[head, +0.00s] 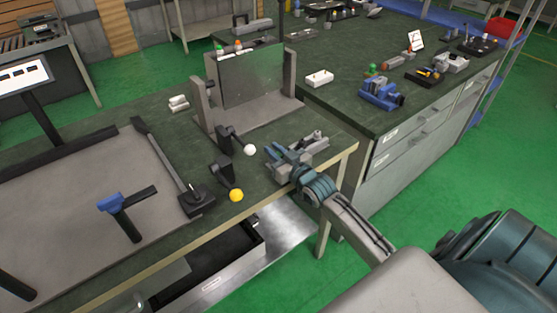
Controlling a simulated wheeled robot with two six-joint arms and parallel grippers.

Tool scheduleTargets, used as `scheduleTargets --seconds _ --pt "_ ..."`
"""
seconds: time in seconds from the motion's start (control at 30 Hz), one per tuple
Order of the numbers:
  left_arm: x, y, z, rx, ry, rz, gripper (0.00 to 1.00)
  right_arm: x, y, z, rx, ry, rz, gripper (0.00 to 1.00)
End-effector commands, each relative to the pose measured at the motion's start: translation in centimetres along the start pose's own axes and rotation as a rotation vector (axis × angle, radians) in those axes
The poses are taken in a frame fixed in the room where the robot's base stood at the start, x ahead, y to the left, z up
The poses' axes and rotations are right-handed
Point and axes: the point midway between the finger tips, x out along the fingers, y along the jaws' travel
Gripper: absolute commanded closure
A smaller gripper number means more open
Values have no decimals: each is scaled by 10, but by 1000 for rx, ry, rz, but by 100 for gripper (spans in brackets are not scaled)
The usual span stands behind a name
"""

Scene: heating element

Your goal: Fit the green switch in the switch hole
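No green switch or switch hole can be made out for certain. A small green piece (220,49) shows at the top left of an upright dark panel (250,78), with an orange piece (238,46) beside it. Another small green piece (372,68) stands on the far bench. My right gripper (273,155) is over the near bench's right end, pointing left. Its blue fingers look apart, with nothing visible between them. It is in front of the panel, to the right of a white-knobbed lever (250,150). My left gripper is not in view.
A yellow-knobbed lever (236,195) stands near the bench's front edge. A grey metal device (312,143) sits close beside my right gripper. A blue-topped black handle (112,203) stands on a grey plate at left. A blue vise (380,93) is on the far bench.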

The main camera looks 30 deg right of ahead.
Motion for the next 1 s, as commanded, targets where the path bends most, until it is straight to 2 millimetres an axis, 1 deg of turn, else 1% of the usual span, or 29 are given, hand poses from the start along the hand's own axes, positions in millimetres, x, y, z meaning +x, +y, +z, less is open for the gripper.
scheduleTargets --seconds 0.27,0.37,0.47,0.53,0.8,0.9,0.97,1.0 --pt "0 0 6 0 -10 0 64 0 0 0 0 -1 0 100" --pt "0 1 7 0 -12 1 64 0 0 -3 -2 0 0 100" --pt "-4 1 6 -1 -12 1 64 0 0 -16 -3 2 -2 100" --pt "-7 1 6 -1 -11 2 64 0 0 -30 -5 4 -2 100" --pt "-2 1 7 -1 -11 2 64 0 0 -80 -4 3 -2 100" --pt "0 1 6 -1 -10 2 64 -1 -3 -89 -1 0 -4 100" --pt "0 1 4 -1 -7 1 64 -4 -9 -90 3 -1 -9 100" --pt "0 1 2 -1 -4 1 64 -8 -15 -87 5 -3 -14 100"
